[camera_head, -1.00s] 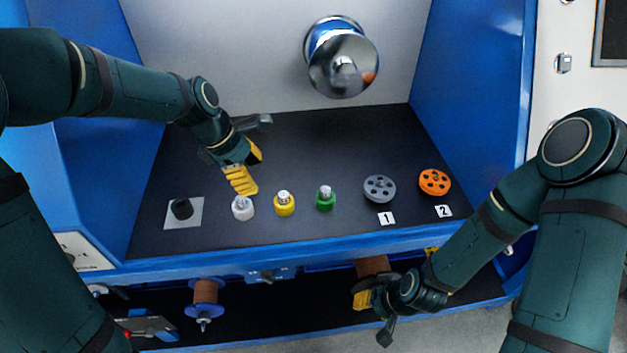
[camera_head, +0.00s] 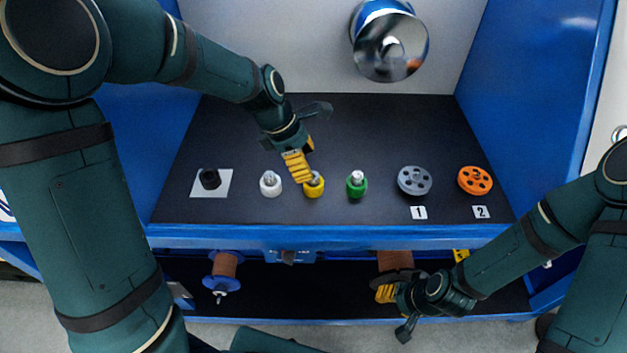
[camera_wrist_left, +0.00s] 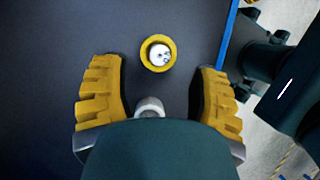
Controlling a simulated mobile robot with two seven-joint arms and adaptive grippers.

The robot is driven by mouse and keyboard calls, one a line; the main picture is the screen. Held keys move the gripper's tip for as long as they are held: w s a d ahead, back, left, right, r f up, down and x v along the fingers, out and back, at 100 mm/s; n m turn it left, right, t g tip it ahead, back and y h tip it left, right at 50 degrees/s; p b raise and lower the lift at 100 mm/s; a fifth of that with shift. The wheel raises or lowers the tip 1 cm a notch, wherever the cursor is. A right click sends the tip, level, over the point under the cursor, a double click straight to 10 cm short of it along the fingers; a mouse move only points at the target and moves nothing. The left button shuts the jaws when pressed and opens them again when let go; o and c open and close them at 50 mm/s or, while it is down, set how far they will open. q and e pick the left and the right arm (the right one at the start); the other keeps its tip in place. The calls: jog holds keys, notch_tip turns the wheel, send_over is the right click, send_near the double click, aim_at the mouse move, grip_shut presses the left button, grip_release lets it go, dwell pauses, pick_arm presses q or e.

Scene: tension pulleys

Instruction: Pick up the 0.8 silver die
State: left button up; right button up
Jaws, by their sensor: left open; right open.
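The silver die (camera_head: 270,186) is a small pale knurled piece on the black worktop, left of the yellow die (camera_head: 313,190) and the green die (camera_head: 356,186). My left gripper (camera_head: 298,165) is open above the worktop, in front of part of the yellow die in the head view. In the left wrist view, the yellow die (camera_wrist_left: 148,56) lies beyond the open fingers. A pale rounded piece (camera_wrist_left: 150,107) shows between them; I cannot tell whether it is the silver die. My right gripper (camera_head: 387,292) is open at the lower shelf, near a brown spool (camera_head: 395,260).
A black piece on a white square (camera_head: 224,191) stands at the left of the worktop. A grey pulley (camera_head: 414,181) and an orange pulley (camera_head: 475,181) stand at the right. A shiny round wheel (camera_head: 391,45) juts from the back wall. The worktop behind the dies is clear.

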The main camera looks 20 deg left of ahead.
aim_at(314, 180)
pick_arm(q)
jog(key=b+x, duration=0.1)
jog(key=x, duration=0.4)
jog(key=shift+c, duration=0.2)
jog(key=shift+r, duration=0.1)
grip_shut()
